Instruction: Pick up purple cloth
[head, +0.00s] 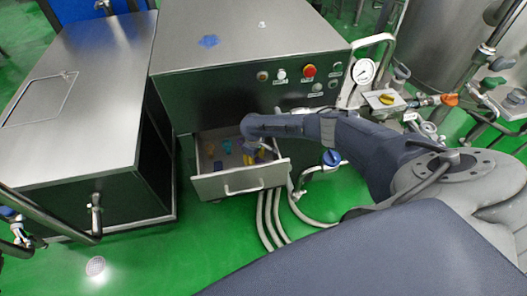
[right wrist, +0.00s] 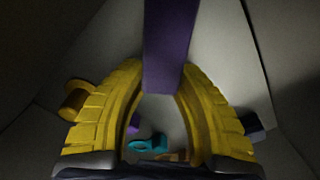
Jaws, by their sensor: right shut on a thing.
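The purple cloth (right wrist: 168,45) is a flat strip in the right wrist view, running from the top edge down to my fingertips. My right gripper (right wrist: 160,85) has yellow fingers that close on the cloth's lower end. In the head view my right gripper (head: 252,156) is inside the open drawer (head: 240,184), partly hidden by my own arm. The cloth is hard to make out there. My left gripper is not in view.
The drawer also holds a teal piece (right wrist: 146,145), a yellow-orange round piece (right wrist: 76,99) and a dark block (right wrist: 252,125). The drawer walls are close around my gripper.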

